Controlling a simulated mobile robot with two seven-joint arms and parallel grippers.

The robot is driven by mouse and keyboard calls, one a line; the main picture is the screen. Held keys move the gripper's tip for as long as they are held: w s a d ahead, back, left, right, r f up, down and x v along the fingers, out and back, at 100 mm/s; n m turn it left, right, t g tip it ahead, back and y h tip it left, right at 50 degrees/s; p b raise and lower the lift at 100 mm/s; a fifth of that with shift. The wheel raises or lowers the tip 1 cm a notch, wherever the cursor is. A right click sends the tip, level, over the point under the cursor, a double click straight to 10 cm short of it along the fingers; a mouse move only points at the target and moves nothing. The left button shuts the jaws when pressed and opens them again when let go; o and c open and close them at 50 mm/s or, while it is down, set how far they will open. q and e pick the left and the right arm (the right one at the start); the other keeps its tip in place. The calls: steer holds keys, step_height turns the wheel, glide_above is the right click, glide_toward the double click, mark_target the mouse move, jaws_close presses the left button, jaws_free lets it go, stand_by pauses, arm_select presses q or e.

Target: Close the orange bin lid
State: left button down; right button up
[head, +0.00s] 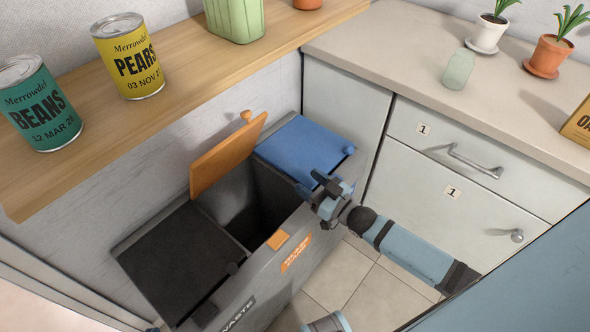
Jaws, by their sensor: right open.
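The orange bin lid (228,155) stands raised and tilted on the middle compartment of the grey waste bin (262,287). Its small orange knob (246,116) is at the upper edge. The compartment beneath is open and dark inside. My right gripper (322,188) is open, by the front edge of the blue lid (300,147), to the right of the orange lid and apart from it. My left gripper cannot be made out.
The blue lid and the black lid (180,262) on either side lie shut. A wooden shelf (190,72) above the bin holds a teal can (40,103) and a yellow can (128,57). White drawers (440,185) stand right of the bin. Tiled floor lies in front.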

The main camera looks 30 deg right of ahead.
steer(key=v, duration=0.6)
steer(key=shift+s, duration=0.25)
steer(key=shift+d, duration=0.1)
